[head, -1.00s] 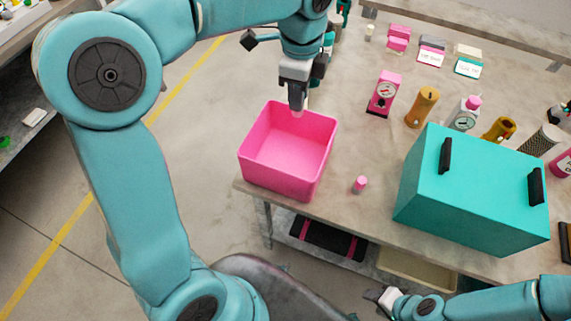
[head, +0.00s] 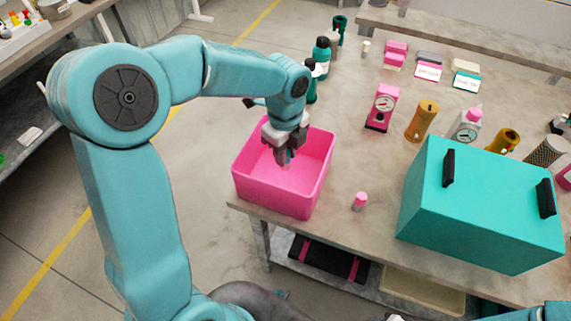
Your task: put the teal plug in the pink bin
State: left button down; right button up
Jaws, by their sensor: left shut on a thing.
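The pink bin (head: 262,187) is an open box at the left front corner of the table. My left gripper (head: 283,160) points down into the bin's opening, inside its walls as seen from above. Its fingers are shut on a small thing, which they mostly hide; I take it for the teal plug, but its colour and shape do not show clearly. I cannot tell whether it touches the bin's floor. My right gripper is out of view; only a bit of my right arm shows at the bottom right.
A large teal box (head: 480,215) with black handles fills the right front. Behind are a pink gauge block (head: 381,108), an orange cylinder (head: 422,120) and teal bottles (head: 321,57). The table between bin and teal box is mostly clear.

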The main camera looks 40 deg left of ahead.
pick_arm(q)
notch_tip(320, 180, down, 4)
jog(key=shift+s+r, duration=0.1)
jog(key=shift+r, duration=0.05)
jog(key=shift+f, duration=0.45)
jog(key=shift+b, duration=0.3)
jog(key=shift+f, duration=0.2)
jog(key=c, duration=0.9)
grip_release()
jog(key=shift+r, duration=0.1)
